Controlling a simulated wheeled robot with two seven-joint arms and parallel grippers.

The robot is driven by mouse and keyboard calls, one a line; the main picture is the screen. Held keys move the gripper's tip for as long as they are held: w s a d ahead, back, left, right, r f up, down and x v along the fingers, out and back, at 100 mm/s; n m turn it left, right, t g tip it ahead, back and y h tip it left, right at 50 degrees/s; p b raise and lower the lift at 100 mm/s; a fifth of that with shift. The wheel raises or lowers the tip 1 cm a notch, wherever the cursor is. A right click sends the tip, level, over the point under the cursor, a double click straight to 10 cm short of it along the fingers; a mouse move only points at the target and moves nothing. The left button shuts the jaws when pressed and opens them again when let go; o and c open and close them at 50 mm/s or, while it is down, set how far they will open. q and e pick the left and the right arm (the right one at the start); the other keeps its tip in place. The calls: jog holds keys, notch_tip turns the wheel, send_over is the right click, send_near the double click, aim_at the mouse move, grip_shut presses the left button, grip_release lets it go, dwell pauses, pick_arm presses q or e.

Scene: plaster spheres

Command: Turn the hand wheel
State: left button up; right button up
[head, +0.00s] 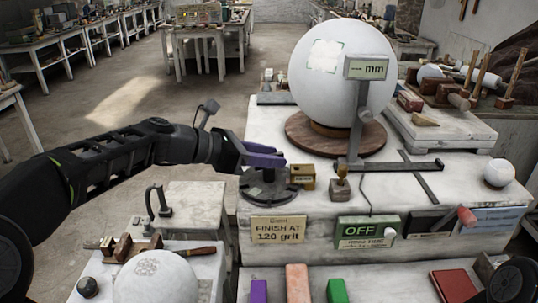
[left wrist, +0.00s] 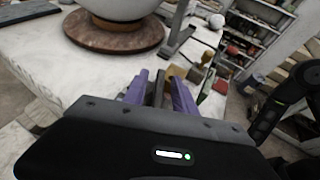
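The hand wheel (head: 266,190) is a dark, flat, round wheel near the left edge of the white stone block, in front of the big sphere. My left gripper (head: 280,156), with purple fingers, reaches in from the left and sits just above the wheel, covering part of it. In the left wrist view the two fingers (left wrist: 158,78) are apart, with a dark piece showing between them. I cannot tell if they touch the wheel. My right gripper does not show.
A white plaster sphere (head: 338,95) on a brown round base (head: 310,136) stands behind the wheel. A small brass block (head: 302,177) sits close to its right.

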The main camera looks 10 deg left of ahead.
pick_arm(q)
jog(key=shift+c, duration=0.2)
grip_shut()
dwell(1.1)
